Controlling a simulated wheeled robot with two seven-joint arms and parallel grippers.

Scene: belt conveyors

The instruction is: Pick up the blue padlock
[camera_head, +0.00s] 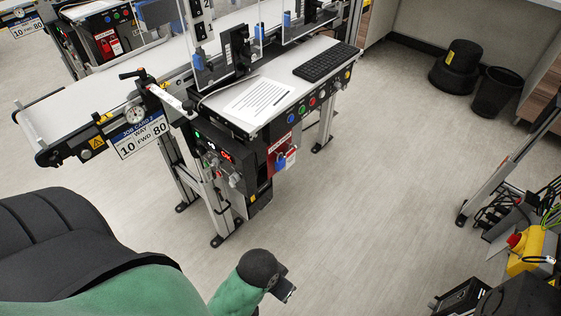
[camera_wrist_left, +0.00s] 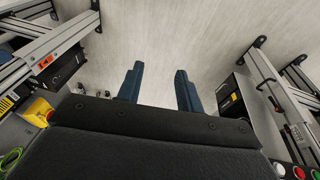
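My left gripper (camera_head: 287,290) is low in the head view, over the floor, well below and apart from the padlock. In the left wrist view its two dark blue fingers (camera_wrist_left: 159,83) stand apart with only floor between them, so it is open and empty. I cannot make out the padlock in the wrist view. My right gripper is not in view.
The workstation table (camera_head: 325,44) carries a keyboard (camera_head: 327,62) and a paper sheet (camera_head: 258,99). Metal legs (camera_head: 215,200) stand below the conveyor. A yellow box with a red button (camera_head: 524,250) is at lower right. The floor between is clear.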

